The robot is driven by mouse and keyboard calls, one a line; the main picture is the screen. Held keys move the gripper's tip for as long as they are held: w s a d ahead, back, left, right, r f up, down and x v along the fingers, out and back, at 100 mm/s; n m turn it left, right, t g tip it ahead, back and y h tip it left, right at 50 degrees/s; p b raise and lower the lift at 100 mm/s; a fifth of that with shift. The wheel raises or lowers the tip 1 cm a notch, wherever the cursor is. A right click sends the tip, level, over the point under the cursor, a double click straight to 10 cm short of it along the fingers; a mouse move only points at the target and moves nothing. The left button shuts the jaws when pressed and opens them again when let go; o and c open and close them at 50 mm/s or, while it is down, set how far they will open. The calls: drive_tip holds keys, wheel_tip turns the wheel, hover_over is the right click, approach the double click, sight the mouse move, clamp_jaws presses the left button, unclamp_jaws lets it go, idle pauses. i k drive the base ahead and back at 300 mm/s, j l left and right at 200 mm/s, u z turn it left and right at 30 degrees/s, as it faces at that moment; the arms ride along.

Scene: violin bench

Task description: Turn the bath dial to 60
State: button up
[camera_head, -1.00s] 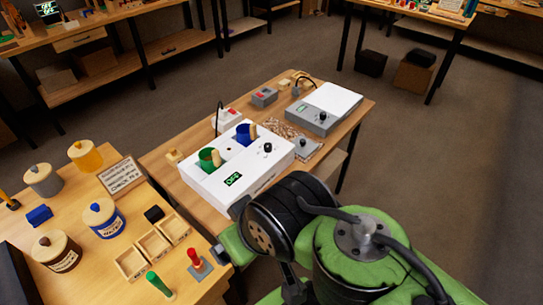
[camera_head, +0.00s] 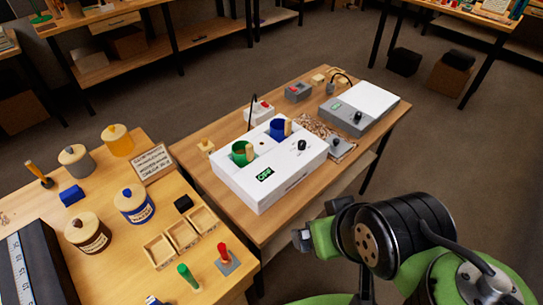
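The bath is a white box (camera_head: 262,200) on the middle wooden table, with a green pot (camera_head: 240,152) and a blue pot (camera_head: 278,127) set into its top. Its small display (camera_head: 265,174) is lit green and seems to read OFF. The bath dial (camera_head: 302,145) is a black knob on the right part of the top. My gripper (camera_head: 303,238) is low in the picture, in front of the table's near right edge and well apart from the dial. Its fingers are small and dark, so whether they are open is unclear.
A grey and white device (camera_head: 365,105) with its own black knob stands behind the bath, beside a small grey unit (camera_head: 340,147). The left bench (camera_head: 125,270) holds jars, wooden trays and a sign (camera_head: 153,162). Open floor lies right of the table.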

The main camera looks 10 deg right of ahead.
sight(301, 144)
drive_tip(key=i+l+u, duration=0.2)
drive_tip(key=u, duration=0.2)
drive_tip(key=i+l+u, duration=0.15)
drive_tip(key=l+u, duration=0.25)
drive_tip(key=i+l+u, duration=0.1)
drive_tip(key=l+u, duration=0.65)
drive_tip(key=i+j, duration=0.05)
